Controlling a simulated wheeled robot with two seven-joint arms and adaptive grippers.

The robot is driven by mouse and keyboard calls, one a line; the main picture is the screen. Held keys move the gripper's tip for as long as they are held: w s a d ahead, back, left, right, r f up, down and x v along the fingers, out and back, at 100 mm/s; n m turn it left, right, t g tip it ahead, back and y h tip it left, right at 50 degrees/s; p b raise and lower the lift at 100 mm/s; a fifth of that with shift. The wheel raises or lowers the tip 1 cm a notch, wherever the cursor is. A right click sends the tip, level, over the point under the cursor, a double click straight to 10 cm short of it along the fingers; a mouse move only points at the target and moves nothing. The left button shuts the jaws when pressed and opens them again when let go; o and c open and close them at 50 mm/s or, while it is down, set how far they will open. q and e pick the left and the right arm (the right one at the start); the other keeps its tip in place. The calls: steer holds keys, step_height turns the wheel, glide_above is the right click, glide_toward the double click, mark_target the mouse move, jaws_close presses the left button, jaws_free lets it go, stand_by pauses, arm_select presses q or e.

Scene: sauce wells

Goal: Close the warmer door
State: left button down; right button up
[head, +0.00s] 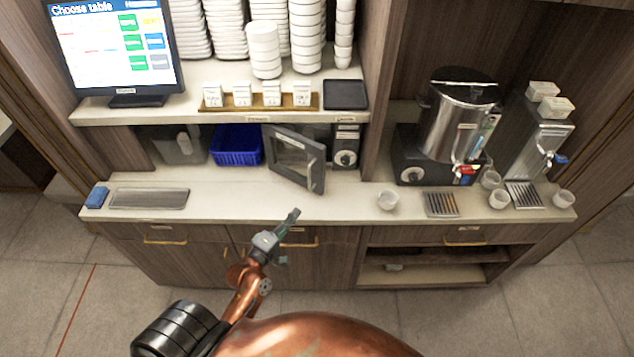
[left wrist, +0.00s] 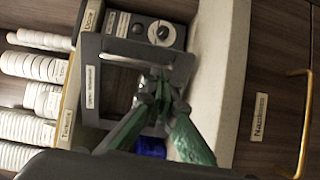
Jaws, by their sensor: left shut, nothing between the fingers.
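The warmer sits under the shelf, with its knob panel (head: 346,146) at the right. Its dark-framed glass door (head: 295,160) stands open, its right edge swung out over the counter. In the left wrist view the door (left wrist: 88,88) shows behind the fingers, and the warmer's knob panel (left wrist: 146,29) is at the top. My left gripper (head: 294,214) is shut and empty in front of the door, over the counter's front edge. In the left wrist view its green fingers (left wrist: 160,88) overlap the door; contact cannot be told. My right gripper is not in view.
A blue basket (head: 236,145) stands left of the door. A metal urn (head: 458,120) and several cups are at the right. The counter (head: 230,200) directly before the door is clear.

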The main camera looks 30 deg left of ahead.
arm_select(q)
step_height(320, 180, up, 2)
glide_toward(322, 177)
steer(key=w+p, duration=0.2)
steer(key=w, duration=0.4)
steer(key=shift+w+f, duration=0.15)
steer(key=shift+w, duration=0.25)
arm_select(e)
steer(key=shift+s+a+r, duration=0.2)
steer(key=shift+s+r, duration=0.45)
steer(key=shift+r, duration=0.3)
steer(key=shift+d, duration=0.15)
